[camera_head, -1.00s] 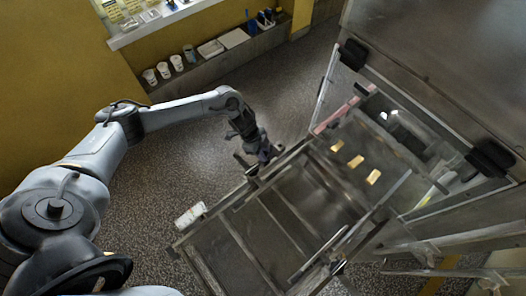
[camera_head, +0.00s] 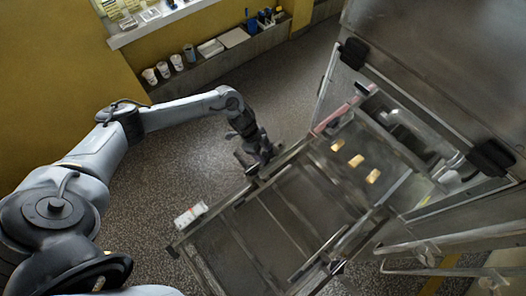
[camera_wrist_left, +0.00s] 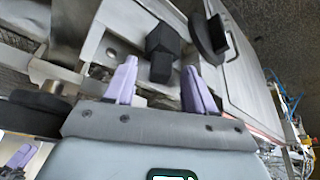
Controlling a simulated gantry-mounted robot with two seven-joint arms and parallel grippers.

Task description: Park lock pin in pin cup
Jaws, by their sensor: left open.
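My left gripper (camera_head: 260,163) is at the far left edge of the metal mesh frame, by its upper corner. In the left wrist view its two purple fingers (camera_wrist_left: 157,72) are apart, with a black block-like part (camera_wrist_left: 162,48) showing between and beyond them. I cannot tell whether the fingers touch it or whether it belongs to the lock pin. A black round part with a metal stub (camera_wrist_left: 45,98) shows at lower left of that view. I cannot make out the lock pin or pin cup for certain.
The metal frame (camera_head: 237,238) fills the lower middle, with several yellow pieces (camera_head: 355,160) on its upper part. A white box (camera_head: 190,215) sits at its left corner. White cups (camera_head: 163,69) stand on the back ledge. Speckled floor lies open at left.

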